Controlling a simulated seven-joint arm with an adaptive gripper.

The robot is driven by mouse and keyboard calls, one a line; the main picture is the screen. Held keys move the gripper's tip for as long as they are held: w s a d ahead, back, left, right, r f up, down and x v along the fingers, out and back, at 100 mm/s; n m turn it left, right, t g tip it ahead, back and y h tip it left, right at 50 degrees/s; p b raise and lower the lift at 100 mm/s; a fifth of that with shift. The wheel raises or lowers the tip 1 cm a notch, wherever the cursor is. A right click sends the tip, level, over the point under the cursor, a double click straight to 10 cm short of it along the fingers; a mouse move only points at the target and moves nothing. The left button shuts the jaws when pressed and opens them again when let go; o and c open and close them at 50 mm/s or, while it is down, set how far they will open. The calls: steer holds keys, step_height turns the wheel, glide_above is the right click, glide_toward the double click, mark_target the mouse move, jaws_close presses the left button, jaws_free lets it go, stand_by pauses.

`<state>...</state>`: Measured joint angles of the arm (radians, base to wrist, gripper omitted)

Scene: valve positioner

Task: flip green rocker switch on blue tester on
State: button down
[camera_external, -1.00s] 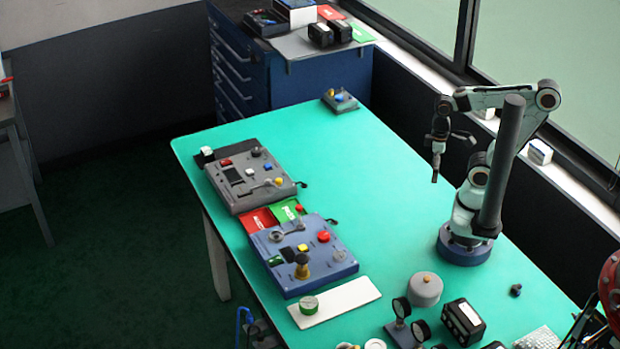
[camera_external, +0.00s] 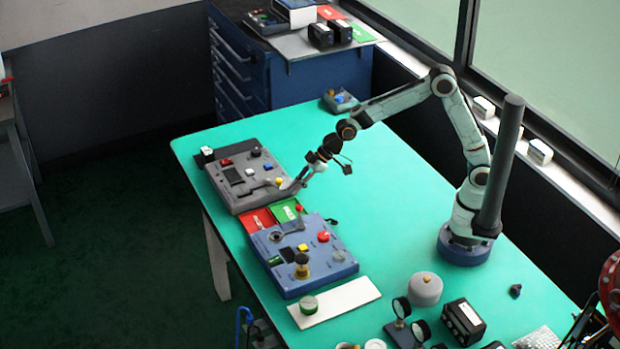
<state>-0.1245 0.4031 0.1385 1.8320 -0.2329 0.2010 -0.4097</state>
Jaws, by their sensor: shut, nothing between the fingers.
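The blue tester (camera_external: 318,276) lies on the green-topped table, with a red button, a yellow button, a grey lever and a brass-and-black knob on its top. A small green rocker switch (camera_external: 275,261) sits near its left edge; its position is too small to tell. My gripper (camera_external: 288,190) is shut and empty. It points down and left by the right edge of the grey tester (camera_external: 236,196), above and behind the blue tester. I cannot tell whether its tip touches the grey tester.
Red and green cards (camera_external: 284,210) lie between the two testers. A white strip (camera_external: 345,300) with a green-topped cylinder lies in front of the blue tester. Gauges and black boxes (camera_external: 463,321) stand at the front right. The table's middle right is clear.

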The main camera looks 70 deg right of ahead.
step_height(320, 180, down, 6)
steer(key=s+a+g, duration=0.1)
steer(key=a, duration=0.1)
steer(key=shift+f+g, duration=0.2)
steer(key=shift+g, duration=0.1)
steer(key=shift+s, duration=0.1)
glide_above(275, 259)
steer(key=s+d, duration=0.1)
step_height(275, 259, down, 8)
steer(key=shift+s+d+r, duration=0.1)
steer(key=shift+d+r, duration=0.05)
steer(key=shift+r, duration=0.05)
step_height(275, 259, down, 4)
steer(key=shift+r, duration=0.25)
steer(key=shift+d+f, duration=0.1)
steer(key=shift+f, duration=0.35)
